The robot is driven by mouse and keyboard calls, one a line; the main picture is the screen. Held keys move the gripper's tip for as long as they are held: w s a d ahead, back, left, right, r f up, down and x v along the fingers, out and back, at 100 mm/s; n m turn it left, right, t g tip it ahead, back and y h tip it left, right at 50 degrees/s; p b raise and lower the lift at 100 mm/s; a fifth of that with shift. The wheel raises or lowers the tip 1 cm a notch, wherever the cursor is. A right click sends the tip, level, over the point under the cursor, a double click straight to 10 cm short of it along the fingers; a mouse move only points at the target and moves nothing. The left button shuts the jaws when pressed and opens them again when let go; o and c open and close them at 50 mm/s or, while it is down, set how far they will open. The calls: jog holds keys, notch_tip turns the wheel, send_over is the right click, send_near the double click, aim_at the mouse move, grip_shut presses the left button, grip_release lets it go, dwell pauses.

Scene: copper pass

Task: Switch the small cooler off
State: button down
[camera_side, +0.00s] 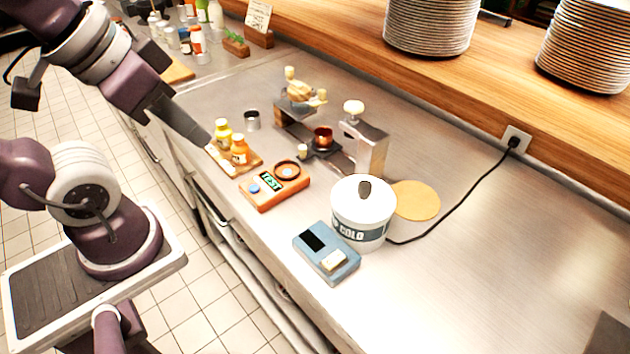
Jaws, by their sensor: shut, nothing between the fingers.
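The small cooler (362,222) is a white round tub with a lid, a dark knob on top and a dark band reading "COLD". It stands on the steel counter, right of centre. A black cable (455,203) runs from beside its base to a plug in a wall socket (514,140). A blue box (326,253) with a dark panel and a pale raised key stands just in front of the cooler; I cannot tell if they are joined. My gripper (207,143) is shut and empty at the upper left, near the yellow-capped bottles and well away from the cooler.
A round tan mat (416,200) lies behind the cooler.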

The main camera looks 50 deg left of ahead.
jog(key=m+g, duration=0.6)
jog(key=m, duration=1.2)
send_over(338, 255)
notch_tip(338, 255, down, 4)
jog(key=shift+f, duration=0.15)
notch_tip(338, 255, down, 14)
jog(key=shift+f, duration=0.1)
